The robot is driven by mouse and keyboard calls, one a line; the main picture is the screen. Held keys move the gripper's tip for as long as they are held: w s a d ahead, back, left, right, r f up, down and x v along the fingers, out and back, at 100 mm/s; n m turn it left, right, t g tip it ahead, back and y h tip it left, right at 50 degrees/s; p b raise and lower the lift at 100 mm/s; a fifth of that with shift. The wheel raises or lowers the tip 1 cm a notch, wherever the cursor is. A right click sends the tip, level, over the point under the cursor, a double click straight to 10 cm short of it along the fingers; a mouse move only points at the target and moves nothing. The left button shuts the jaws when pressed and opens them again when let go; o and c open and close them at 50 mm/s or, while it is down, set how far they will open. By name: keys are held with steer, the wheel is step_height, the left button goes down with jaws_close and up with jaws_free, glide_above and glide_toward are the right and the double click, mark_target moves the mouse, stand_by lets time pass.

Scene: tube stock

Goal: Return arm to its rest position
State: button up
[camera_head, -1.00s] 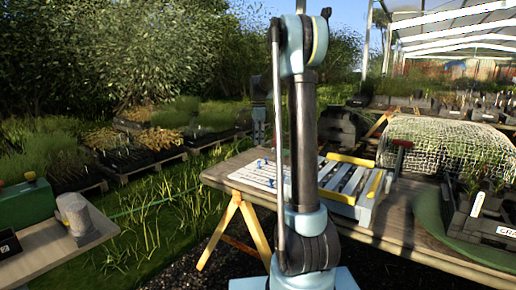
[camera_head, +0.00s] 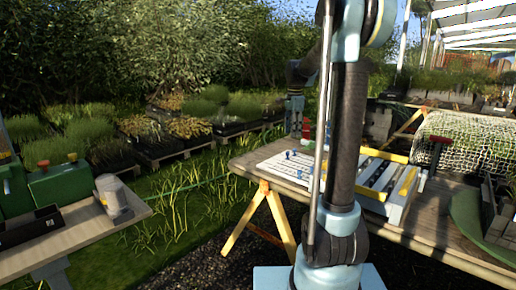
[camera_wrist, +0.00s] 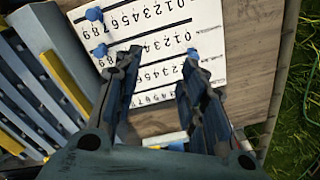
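My gripper (camera_wrist: 158,68) is open in the wrist view, its two dark blue fingers apart with nothing held between the tips. It is above a white numbered board (camera_wrist: 155,28) with blue pegs (camera_wrist: 94,14) on it. The board (camera_head: 272,168) lies on the table (camera_head: 440,236) there. A small red and white thing (camera_wrist: 168,139) shows low between the fingers, mostly hidden.
A slatted rack with yellow bars (camera_head: 400,205) stands right of the board, partly behind my arm. A red-handled tool (camera_head: 436,152) and a mesh-covered roll (camera_head: 475,145) are farther right. A second bench (camera_head: 75,238) with a grey block (camera_head: 113,198) stands left. Grass lies between.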

steer(key=s+d+f+n, duration=0.1)
steer(key=s+f+n, duration=0.25)
steer(key=s, duration=0.65)
steer(key=s+d+f+n+t, duration=0.1)
steer(key=s+f+n, duration=0.25)
steer(key=s, duration=0.65)
steer(key=s+f+n, duration=0.2)
steer(key=s+n, duration=0.2)
steer(key=s, duration=0.6)
steer(key=s+f+n, duration=0.3)
steer(key=s+f, duration=0.4)
steer(key=f, duration=0.1)
steer(key=shift+s+d+f+n+t, duration=0.2)
steer(key=shift+d+n+t, duration=0.1)
steer(key=shift+d+t, duration=0.1)
steer(key=shift+w+f, duration=0.2)
steer(key=shift+w, duration=0.25)
